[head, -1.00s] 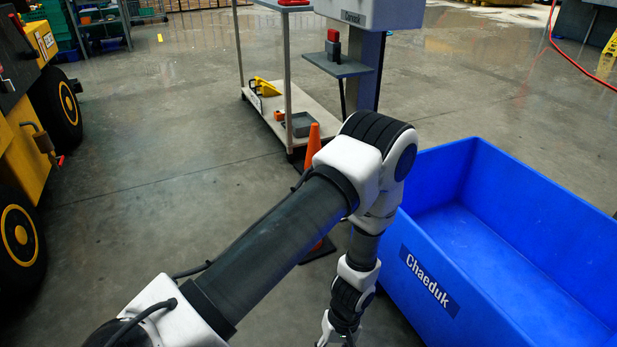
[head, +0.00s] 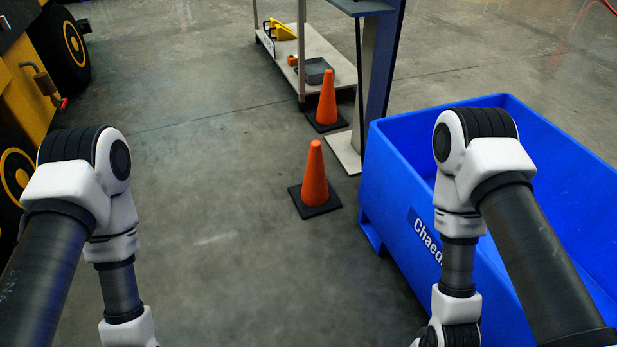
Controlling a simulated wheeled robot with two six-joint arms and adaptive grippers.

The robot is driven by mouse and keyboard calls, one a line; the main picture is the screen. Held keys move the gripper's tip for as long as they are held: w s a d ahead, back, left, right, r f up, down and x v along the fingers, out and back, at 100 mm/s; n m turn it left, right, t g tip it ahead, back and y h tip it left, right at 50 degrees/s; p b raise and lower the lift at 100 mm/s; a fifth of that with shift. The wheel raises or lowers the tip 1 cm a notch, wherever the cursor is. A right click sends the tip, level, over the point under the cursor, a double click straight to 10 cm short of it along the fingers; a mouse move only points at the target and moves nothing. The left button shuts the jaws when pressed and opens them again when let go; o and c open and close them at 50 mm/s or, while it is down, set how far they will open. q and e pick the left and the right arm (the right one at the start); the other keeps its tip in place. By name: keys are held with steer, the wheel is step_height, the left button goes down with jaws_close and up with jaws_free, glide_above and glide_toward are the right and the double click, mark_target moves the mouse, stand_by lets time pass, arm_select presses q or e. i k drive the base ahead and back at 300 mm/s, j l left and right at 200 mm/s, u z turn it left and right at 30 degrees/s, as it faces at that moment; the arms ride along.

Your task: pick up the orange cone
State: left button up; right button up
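Two orange cones with black square bases stand upright on the floor in the head view. The nearer orange cone (head: 314,178) is left of the blue bin. The farther orange cone (head: 327,102) stands beside the cart and the column. My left arm comes down at the left and my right arm at the right, in front of the bin. Both grippers are below the picture's lower edge, so their state is hidden. Neither arm touches a cone in this view.
A large blue bin (head: 402,190) stands at the right, behind my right arm. A low cart (head: 343,74) and a blue-grey column (head: 381,65) stand behind the cones. A yellow wheeled machine (head: 22,75) is at the far left.

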mark_target(315, 195)
steer(key=l, duration=0.6)
steer(key=i+j+z, duration=0.1)
steer(key=j, duration=0.25)
steer(key=i+j+z, duration=0.1)
steer(key=i+j, duration=0.15)
steer(key=j, duration=0.15)
steer(key=i+j+z, duration=0.1)
steer(key=j, duration=0.25)
steer(key=i+j+z, duration=0.1)
steer(key=j, duration=0.3)
steer(key=i+j+z, duration=0.15)
steer(key=j, duration=0.3)
steer(key=i+j+z, duration=0.1)
steer(key=j, duration=0.3)
steer(key=i+j+z, duration=0.1)
steer(key=j, duration=0.35)
steer(key=i, duration=0.1)
